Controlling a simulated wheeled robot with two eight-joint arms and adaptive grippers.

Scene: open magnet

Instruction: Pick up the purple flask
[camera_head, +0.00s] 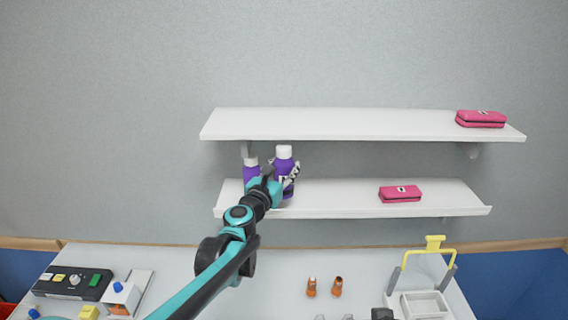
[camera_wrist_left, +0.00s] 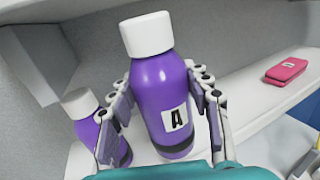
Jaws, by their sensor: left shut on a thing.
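A purple flask with a white cap and a label marked A (camera_wrist_left: 160,92) stands between the fingers of my left gripper in the left wrist view. It also shows in the head view (camera_head: 284,163), at the lower shelf. My left gripper (camera_head: 284,184) is shut on this flask, with a finger on each side of its body (camera_wrist_left: 160,112). A second purple flask with a white cap (camera_wrist_left: 84,112) stands just left of it, partly hidden by the left finger; it also shows in the head view (camera_head: 251,171). My right gripper is not clearly in view.
The lower shelf (camera_head: 340,206) holds a pink case (camera_head: 400,194) to the right. The upper shelf (camera_head: 340,124) is close above, with another pink case (camera_head: 481,119). Below, a table (camera_head: 280,275) holds small orange items, a control box (camera_head: 72,283) and a yellow-handled rack (camera_head: 424,303).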

